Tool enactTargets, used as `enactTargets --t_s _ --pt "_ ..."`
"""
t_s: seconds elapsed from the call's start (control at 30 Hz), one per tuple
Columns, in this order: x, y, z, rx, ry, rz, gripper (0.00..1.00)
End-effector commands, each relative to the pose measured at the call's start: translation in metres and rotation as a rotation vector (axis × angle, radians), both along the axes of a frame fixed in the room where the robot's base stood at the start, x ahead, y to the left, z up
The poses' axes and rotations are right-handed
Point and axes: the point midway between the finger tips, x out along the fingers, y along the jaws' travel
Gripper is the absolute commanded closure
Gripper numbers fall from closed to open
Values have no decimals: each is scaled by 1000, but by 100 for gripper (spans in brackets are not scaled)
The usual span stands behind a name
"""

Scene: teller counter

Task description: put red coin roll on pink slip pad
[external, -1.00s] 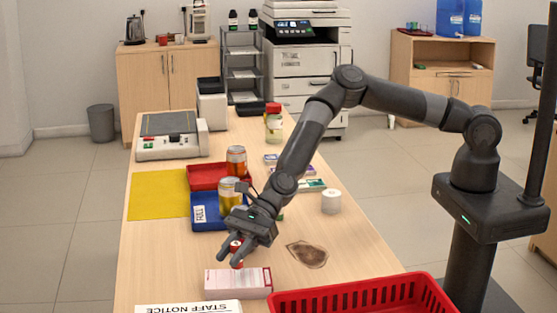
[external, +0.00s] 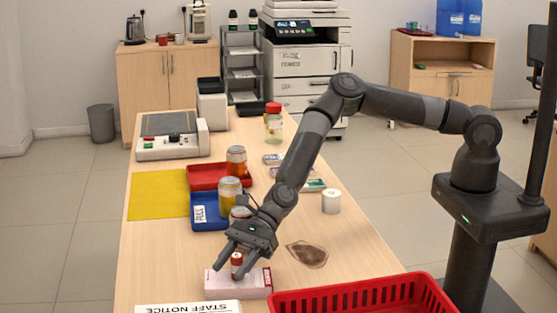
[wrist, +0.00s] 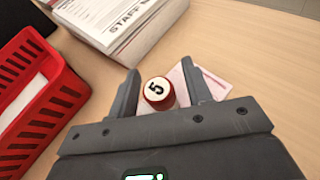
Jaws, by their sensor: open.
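The red coin roll (external: 237,261) stands upright on the pink slip pad (external: 253,285), near its back left part. In the wrist view the coin roll (wrist: 158,92) shows a white top marked 5, and the pad (wrist: 205,82) shows pale pink beneath and beside it. My gripper (external: 229,269) is open, with one finger on either side of the coin roll. It also shows in the wrist view (wrist: 160,82), where a gap is visible beside the roll. Much of the pad is hidden by the gripper in the wrist view.
A red basket (external: 350,297) stands just right of the pad, and a staff notice stack (external: 188,307) lies in front of it. A brown stain (external: 307,254) and a white paper roll (external: 331,201) are to the right. Blue (external: 208,222) and red trays (external: 205,176) with jars stand behind.

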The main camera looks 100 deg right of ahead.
Motion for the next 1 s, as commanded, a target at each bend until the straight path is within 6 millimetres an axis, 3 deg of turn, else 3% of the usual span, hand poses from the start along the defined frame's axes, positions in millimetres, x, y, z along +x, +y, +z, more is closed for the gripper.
enactTargets --t_s 0.27,0.7,1.0 --pt "-6 -6 6 1 1 0 55" --pt "-59 -60 37 0 0 -1 55" --pt "-77 -78 48 -1 -1 -1 55"
